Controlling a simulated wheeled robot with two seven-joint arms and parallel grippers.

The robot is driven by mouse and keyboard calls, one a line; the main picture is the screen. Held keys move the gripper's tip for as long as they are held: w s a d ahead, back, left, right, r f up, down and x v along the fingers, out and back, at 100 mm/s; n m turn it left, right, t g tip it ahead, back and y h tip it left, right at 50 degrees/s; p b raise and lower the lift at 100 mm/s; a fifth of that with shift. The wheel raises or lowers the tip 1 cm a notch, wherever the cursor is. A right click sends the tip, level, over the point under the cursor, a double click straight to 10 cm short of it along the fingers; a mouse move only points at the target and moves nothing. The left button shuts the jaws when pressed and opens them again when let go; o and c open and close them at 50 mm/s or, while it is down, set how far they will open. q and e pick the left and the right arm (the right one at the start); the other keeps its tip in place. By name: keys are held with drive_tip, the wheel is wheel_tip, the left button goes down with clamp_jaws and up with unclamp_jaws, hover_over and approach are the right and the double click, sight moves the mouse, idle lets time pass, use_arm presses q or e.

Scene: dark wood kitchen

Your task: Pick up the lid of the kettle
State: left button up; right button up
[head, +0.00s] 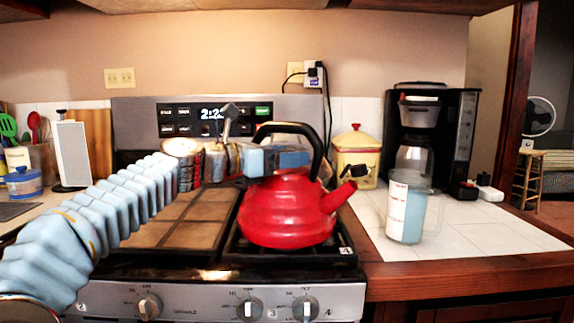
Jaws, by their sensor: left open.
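The red kettle (285,212) stands upright on the right side of the stove, with its spout to the right and a black arched handle (290,128) over its top. The lid is on top under the handle; my gripper covers most of it and its edge is hard to make out. My left gripper (283,158), light blue, reaches in from the left at the height of the gap between handle and kettle top. It is open and holds nothing that I can see. Whether its fingers touch the lid is unclear. My right gripper is out of view.
A clear measuring cup (407,212) stands on the white tiled counter (480,238). A brown tiled griddle (165,225) covers the stove's left side.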

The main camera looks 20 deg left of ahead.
use_arm(q)
drive_tip(key=shift+w+d, duration=0.15)
drive_tip(key=shift+w, duration=0.05)
drive_tip(key=c, duration=1.1)
drive_tip(key=shift+r, duration=0.1)
